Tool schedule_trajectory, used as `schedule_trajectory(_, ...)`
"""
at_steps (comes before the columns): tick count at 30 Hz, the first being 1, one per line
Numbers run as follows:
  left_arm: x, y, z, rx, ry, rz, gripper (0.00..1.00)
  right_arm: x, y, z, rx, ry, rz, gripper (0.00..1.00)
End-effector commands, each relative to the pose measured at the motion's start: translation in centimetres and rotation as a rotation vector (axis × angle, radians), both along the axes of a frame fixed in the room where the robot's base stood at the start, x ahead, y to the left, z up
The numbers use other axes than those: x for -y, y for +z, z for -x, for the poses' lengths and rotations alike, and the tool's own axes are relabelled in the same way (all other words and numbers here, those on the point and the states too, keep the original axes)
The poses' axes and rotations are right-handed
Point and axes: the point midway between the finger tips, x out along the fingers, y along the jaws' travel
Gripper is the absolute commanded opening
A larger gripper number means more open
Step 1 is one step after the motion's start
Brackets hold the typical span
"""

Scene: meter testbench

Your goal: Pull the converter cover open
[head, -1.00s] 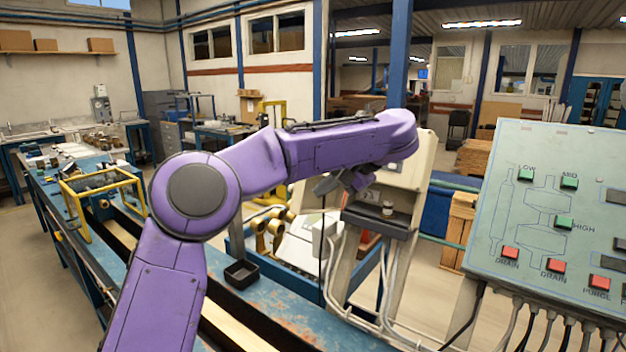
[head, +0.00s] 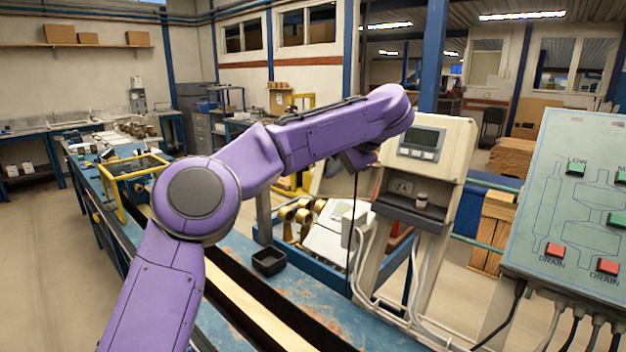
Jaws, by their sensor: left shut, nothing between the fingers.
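A cream box with a dark display (head: 422,141), which looks like the converter, stands on a post right of centre in the head view. Its front with display and buttons is in plain sight. A pale panel (head: 328,182) shows left of the box, below my forearm; I cannot tell whether it is the cover. My left gripper (head: 358,160) is at the end of the purple arm, just left of the box. It is shut and empty, and mostly hidden behind the arm. I cannot tell whether it touches the panel. My right gripper is out of view.
A grey-green control panel (head: 570,200) with green and red buttons stands at the right. A black tray (head: 269,261) sits on the blue bench (head: 310,310). Cables hang around the post.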

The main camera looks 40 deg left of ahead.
Motion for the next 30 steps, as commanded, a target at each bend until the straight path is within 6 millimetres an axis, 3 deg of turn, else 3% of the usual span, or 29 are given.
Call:
schedule_trajectory(4, 1.0, 0.0, -0.9, -0.001, -0.044, 0.008, 0.00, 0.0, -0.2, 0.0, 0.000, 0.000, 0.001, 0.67)
schedule_trajectory(14, 0.9, 0.0, -0.7, 0.000, -0.037, 0.007, 0.00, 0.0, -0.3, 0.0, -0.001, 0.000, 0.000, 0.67)
schedule_trajectory(20, 4.5, 0.0, 0.0, 0.003, -0.040, 0.002, 0.00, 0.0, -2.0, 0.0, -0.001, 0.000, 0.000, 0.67)
schedule_trajectory(24, 7.4, 3.2, 0.6, 0.006, -0.039, 0.002, 0.00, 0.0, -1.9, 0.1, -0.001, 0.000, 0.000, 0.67)
schedule_trajectory(30, 10.2, 6.8, 1.5, 0.003, -0.037, 0.004, 0.00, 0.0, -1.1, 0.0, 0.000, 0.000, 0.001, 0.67)
